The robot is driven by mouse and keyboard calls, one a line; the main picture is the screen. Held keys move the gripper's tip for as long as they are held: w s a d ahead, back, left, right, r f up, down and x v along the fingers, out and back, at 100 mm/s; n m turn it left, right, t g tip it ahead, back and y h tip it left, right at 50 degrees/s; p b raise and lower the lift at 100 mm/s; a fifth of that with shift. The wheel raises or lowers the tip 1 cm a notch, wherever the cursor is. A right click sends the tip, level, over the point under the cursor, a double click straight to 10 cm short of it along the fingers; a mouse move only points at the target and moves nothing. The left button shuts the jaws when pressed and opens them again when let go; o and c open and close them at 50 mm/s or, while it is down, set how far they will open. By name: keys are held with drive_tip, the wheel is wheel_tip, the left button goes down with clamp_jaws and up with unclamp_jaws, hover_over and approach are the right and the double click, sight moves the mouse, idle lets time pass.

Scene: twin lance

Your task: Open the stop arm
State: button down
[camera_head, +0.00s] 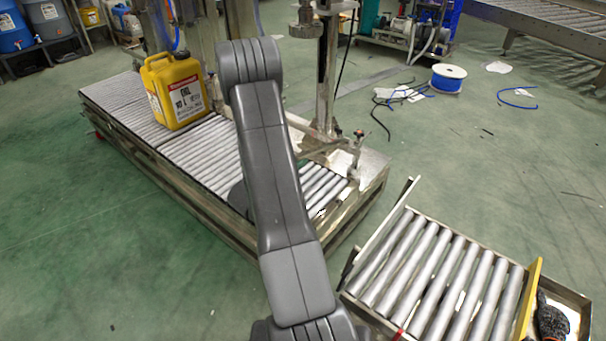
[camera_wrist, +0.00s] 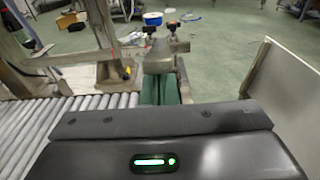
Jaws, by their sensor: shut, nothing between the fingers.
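Metal bracketry with small dark knobs (camera_head: 359,136) stands at the near right end of the roller conveyor (camera_head: 205,150), beside an upright post. The same bracket (camera_wrist: 160,57) shows ahead in the wrist view, with two dark knobs on top. I cannot tell for sure which piece there is the stop arm. My gripper (camera_wrist: 160,121) fills the bottom of the wrist view as a dark body with a green light. It is shut and empty, just in front of the bracket; its fingertips are not clearly seen and contact cannot be told. In the head view my arm hides it.
A yellow jug (camera_head: 175,90) stands on the rollers at the left. A separate roller section (camera_head: 430,265) with a raised side plate (camera_head: 385,232) lies at the right, across a gap of green floor. A blue-and-white cable spool (camera_head: 448,78) and loose cables lie behind.

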drive_tip(key=w+d+r+g+y+p, duration=0.2)
drive_tip(key=r+p, duration=0.4)
drive_tip(key=p, duration=0.1)
drive_tip(key=w+d+r+g+y+p, duration=0.1)
drive_tip(key=w+r+g+p, duration=0.2)
drive_tip(key=r+p, duration=0.35)
drive_tip(key=w+d+r+g+y+p, duration=0.2)
drive_tip(key=w+d+r+p, duration=0.5)
drive_tip(key=p, duration=1.4)
drive_tip(key=shift+w+d+r+g+y, duration=0.15)
drive_tip(key=shift+w+d+g+y, duration=0.5)
drive_tip(key=shift+w, duration=1.35)
drive_tip(key=shift+d+h, duration=0.1)
drive_tip(key=shift+h, duration=0.15)
